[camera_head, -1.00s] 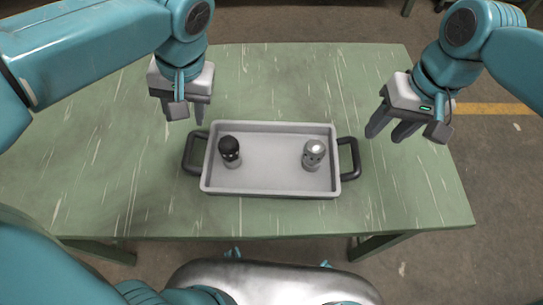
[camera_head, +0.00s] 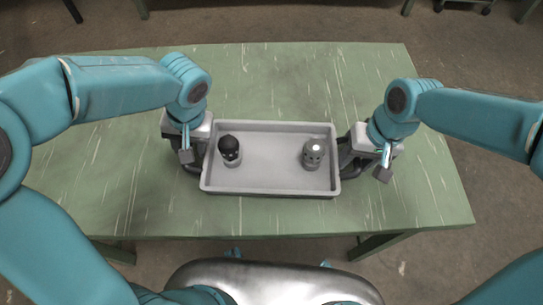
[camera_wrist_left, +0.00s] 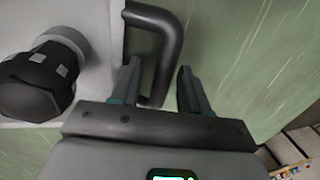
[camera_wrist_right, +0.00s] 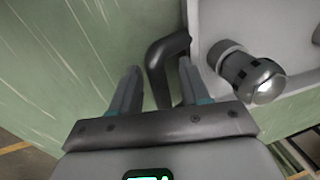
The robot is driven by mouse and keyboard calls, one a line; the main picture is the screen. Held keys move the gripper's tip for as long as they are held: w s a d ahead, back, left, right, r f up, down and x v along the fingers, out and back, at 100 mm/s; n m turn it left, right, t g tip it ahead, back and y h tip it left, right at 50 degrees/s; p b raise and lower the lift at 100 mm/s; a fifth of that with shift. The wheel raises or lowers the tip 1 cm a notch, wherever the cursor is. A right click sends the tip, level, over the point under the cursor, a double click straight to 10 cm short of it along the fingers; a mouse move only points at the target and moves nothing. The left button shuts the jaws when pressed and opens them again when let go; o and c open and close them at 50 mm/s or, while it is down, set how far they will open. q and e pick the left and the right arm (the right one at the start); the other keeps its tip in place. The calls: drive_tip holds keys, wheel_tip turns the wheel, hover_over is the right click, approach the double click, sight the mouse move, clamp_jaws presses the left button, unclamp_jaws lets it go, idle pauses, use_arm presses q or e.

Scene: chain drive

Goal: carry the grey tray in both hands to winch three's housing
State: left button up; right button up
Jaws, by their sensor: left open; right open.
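The grey tray (camera_head: 270,192) lies on the green table, with a black handle at each short end. A black-topped piece (camera_head: 230,151) stands in its left part and a silver-topped piece (camera_head: 313,154) in its right part. My left gripper (camera_wrist_left: 160,82) is open, its fingers on either side of the left handle (camera_wrist_left: 172,50). My right gripper (camera_wrist_right: 158,85) is open, its fingers on either side of the right handle (camera_wrist_right: 157,62). In the head view both grippers largely hide the handles.
The green table (camera_head: 270,80) is bare around the tray. Its front edge runs just below the tray, close to my body. The concrete floor (camera_head: 330,20) shows beyond the table.

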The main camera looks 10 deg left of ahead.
use_arm(q)
clamp_jaws()
use_arm(e)
clamp_jaws()
use_arm(q)
drive_tip(key=shift+r, duration=0.1)
use_arm(e)
drive_tip(key=shift+w+r, duration=0.1)
idle(0.9)
